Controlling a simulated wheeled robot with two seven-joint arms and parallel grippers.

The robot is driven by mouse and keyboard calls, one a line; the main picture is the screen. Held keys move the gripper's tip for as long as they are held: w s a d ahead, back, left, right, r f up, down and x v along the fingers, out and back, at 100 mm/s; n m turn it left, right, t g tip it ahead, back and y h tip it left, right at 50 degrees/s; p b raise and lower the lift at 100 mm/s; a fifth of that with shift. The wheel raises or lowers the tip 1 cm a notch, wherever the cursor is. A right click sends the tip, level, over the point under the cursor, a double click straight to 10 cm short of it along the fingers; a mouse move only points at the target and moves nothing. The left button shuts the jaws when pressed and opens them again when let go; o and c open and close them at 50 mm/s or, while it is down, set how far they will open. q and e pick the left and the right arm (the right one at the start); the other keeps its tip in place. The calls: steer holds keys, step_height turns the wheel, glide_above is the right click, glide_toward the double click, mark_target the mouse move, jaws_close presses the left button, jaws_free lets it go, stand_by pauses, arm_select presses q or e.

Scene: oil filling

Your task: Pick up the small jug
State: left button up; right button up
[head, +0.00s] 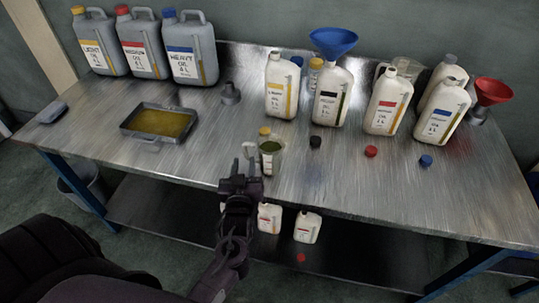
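A small clear jug (271,160) with dark green liquid stands at the table's front edge, its pale handle (247,150) pointing left. My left gripper (240,179) is just in front of and below the handle, its dark fingers pointing up and away from me. I cannot tell whether the fingers touch the handle or how far apart they are. A second, larger clear jug (408,67) is at the back, partly hidden behind white bottles. My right gripper is not in view.
The metal table (200,160) holds a tray of yellow oil (160,122) and grey canisters (190,52) at left. White bottles (388,102), a blue funnel (333,41) and a red funnel (492,92) stand at right. Loose caps (371,151) lie near the front. Small white bottles (307,227) are on the lower shelf.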

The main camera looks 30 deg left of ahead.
mark_target(246, 155)
arm_select(q)
steer(key=x, duration=0.2)
steer(key=p+x, duration=0.1)
steer(key=x, duration=0.2)
steer(key=shift+w+f, duration=0.1)
steer(key=shift+f, duration=0.15)
steer(key=shift+d, duration=0.1)
jaws_close()
steer(key=shift+r, duration=0.1)
